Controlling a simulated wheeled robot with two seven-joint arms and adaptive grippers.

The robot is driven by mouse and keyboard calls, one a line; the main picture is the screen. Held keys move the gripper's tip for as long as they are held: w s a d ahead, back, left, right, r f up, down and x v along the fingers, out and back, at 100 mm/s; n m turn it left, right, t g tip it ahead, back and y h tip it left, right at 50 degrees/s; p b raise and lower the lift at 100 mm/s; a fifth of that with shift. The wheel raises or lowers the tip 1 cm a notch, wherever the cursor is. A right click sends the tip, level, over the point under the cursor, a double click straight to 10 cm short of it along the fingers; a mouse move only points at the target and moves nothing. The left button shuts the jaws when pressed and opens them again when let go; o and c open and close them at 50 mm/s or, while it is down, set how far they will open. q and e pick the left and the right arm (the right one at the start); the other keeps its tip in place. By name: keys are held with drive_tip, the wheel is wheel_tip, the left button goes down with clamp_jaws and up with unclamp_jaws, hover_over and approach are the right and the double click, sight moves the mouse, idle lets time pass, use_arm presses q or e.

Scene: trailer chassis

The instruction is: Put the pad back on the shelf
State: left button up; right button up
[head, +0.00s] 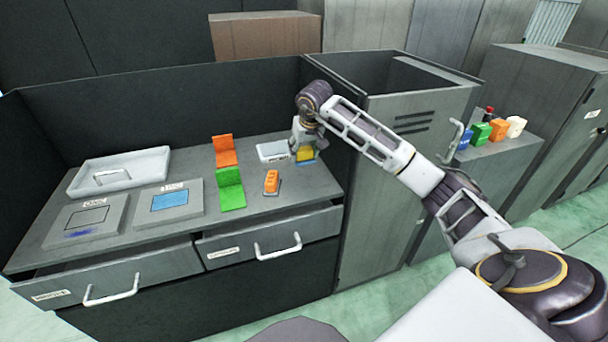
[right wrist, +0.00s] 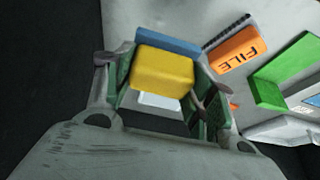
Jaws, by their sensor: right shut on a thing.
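A yellow block (right wrist: 163,72), which I take for the pad, sits between the fingers of my right gripper (right wrist: 165,85). In the head view the yellow block (head: 305,153) is just under my right gripper (head: 304,146), at the right end of the desk. The gripper is shut on it. A blue piece (right wrist: 168,41) shows right behind the block; I cannot tell if they touch. A grey side counter (head: 512,148) right of the tall cabinet carries small blue, green, orange and white blocks; it may be the shelf. My left gripper is not in view.
On the desk (head: 135,206) stand orange (head: 226,150) and green (head: 230,190) L-shaped pieces, a small orange object (head: 271,181), a white tray (head: 274,151) and a larger tray (head: 118,170). Two drawers are slightly open. The tall cabinet (head: 385,170) stands between desk and counter.

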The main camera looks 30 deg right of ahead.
sight(304, 162)
wheel_tip(304, 162, down, 4)
drive_tip(key=shift+r, duration=0.25)
drive_tip(key=shift+f, duration=0.7)
drive_tip(key=shift+f+b, duration=0.3)
drive_tip(key=shift+f, duration=1.55)
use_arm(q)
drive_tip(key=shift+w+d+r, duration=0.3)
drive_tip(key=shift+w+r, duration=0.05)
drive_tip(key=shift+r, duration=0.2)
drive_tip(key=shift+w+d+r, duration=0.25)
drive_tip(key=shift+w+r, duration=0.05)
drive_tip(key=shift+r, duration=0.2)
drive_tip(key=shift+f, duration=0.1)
